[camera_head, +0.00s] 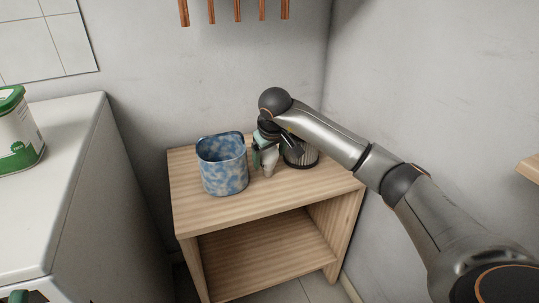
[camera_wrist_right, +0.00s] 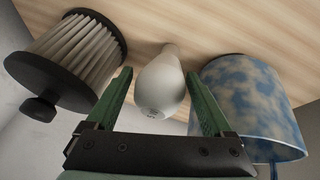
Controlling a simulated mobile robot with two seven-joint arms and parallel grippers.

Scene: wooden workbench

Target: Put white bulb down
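The white bulb (camera_head: 268,163) is on the wooden workbench (camera_head: 240,213), wide end up and narrow end down at the bench top. It also shows in the right wrist view (camera_wrist_right: 161,82). My right gripper (camera_head: 264,147) is around the bulb, with one green finger on each side. In the wrist view its fingers (camera_wrist_right: 160,72) are spread, with a slim gap showing beside the bulb. Whether the bulb's lower end bears fully on the wood is hard to tell. A small green part of my left gripper (camera_head: 20,296) shows at the bottom left edge; its opening is cut off.
A blue-and-white mottled pot (camera_head: 222,166) stands close left of the bulb. A ribbed cylinder with black ends (camera_head: 301,154) stands close right, partly behind my arm. The bench's front is clear. A white cabinet (camera_head: 60,130) with a green-lidded tin (camera_head: 18,135) is at left.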

